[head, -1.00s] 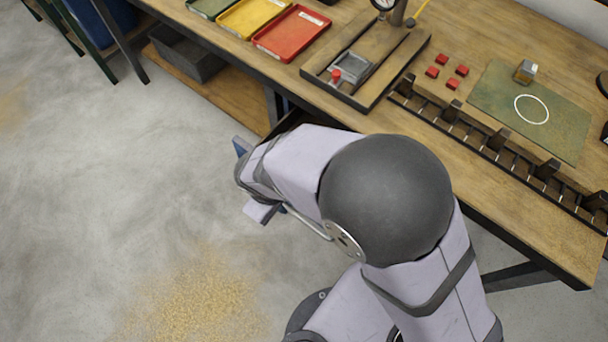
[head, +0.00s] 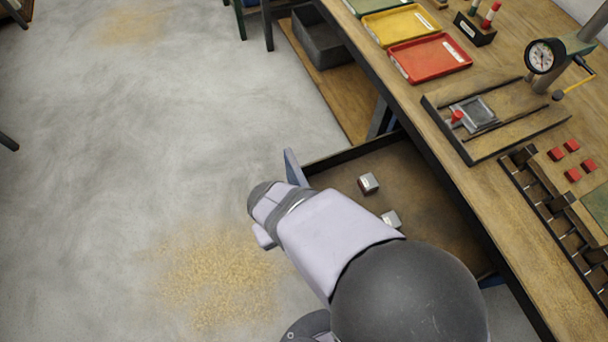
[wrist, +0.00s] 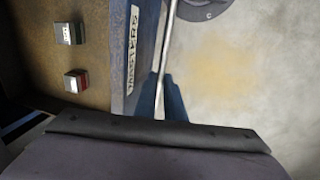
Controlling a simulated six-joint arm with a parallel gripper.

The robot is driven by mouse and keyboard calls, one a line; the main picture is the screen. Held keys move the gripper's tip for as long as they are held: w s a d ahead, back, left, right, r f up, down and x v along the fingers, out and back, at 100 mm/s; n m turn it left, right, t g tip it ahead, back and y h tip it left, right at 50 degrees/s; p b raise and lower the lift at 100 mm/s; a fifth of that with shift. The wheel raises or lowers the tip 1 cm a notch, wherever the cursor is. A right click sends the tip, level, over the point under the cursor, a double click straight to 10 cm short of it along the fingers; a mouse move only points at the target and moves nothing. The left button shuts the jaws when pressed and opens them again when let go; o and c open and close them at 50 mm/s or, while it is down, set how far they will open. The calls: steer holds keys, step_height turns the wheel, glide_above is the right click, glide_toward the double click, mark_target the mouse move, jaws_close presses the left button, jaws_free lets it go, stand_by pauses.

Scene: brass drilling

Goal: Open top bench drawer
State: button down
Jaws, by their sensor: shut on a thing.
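The top bench drawer (head: 420,172) stands pulled out from under the bench, its brown floor showing in the head view. Its blue front (head: 292,168) is mostly hidden by my arm. In the wrist view the drawer front (wrist: 144,50) carries a white label that seems to read MASTERS. A metal bar handle (wrist: 170,38) runs along the front. My gripper (wrist: 161,92) is shut on this handle, one dark blue finger on each side. In the head view my arm hides the fingers. Two small metal blocks (head: 368,183) (head: 391,219) lie inside the drawer; one shows a red face in the wrist view (wrist: 76,81).
On the bench (head: 450,140) are a red tray (head: 430,58), a yellow tray (head: 402,26), a dial gauge (head: 545,56) and small red blocks (head: 573,175). A grey bin (head: 322,37) sits on the lower shelf.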

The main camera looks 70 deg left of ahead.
steer(key=c, duration=1.8)
jaws_free()
steer(key=shift+c, duration=0.2)
step_height(320, 180, up, 7)
steer(key=s, duration=0.1)
steer(key=shift+s, duration=0.2)
steer(key=shift+r, duration=0.1)
